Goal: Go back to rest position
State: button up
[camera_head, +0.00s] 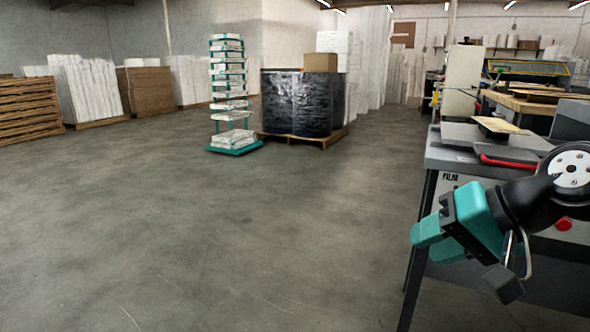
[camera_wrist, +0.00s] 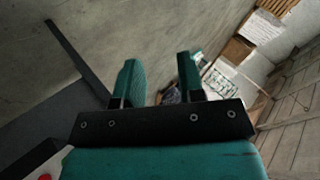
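My gripper (camera_head: 428,240) is at the right side of the head view, in front of the grey work table, with its teal fingers pointing left. In the wrist view, the two fingers of my gripper (camera_wrist: 159,72) stand apart with nothing between them. A teal rack (camera_head: 235,150) holds several white boxed filters (camera_head: 230,104) on stacked shelves, well away across the floor.
The grey work table (camera_head: 463,155) with a machine and a red handle (camera_head: 508,162) stands at the right, close to my arm. Stacked pallets (camera_head: 28,108) line the left wall. The floor between is clear.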

jog(key=s+a+f+n+g+h, duration=0.1)
jog(key=s+a+n+g, duration=0.3)
jog(key=s, duration=0.3)
jog(key=s+a+f+n+g+h, duration=0.1)
jog(key=s+a+n+g, duration=0.1)
jog(key=s+a+n, duration=0.3)
notch_tip(320, 180, up, 27)
jog(key=s+d+n+p, duration=0.1)
jog(key=p, duration=2.5)
jog(key=shift+s+d+f+p, duration=0.15)
jog(key=shift+p, duration=0.25)
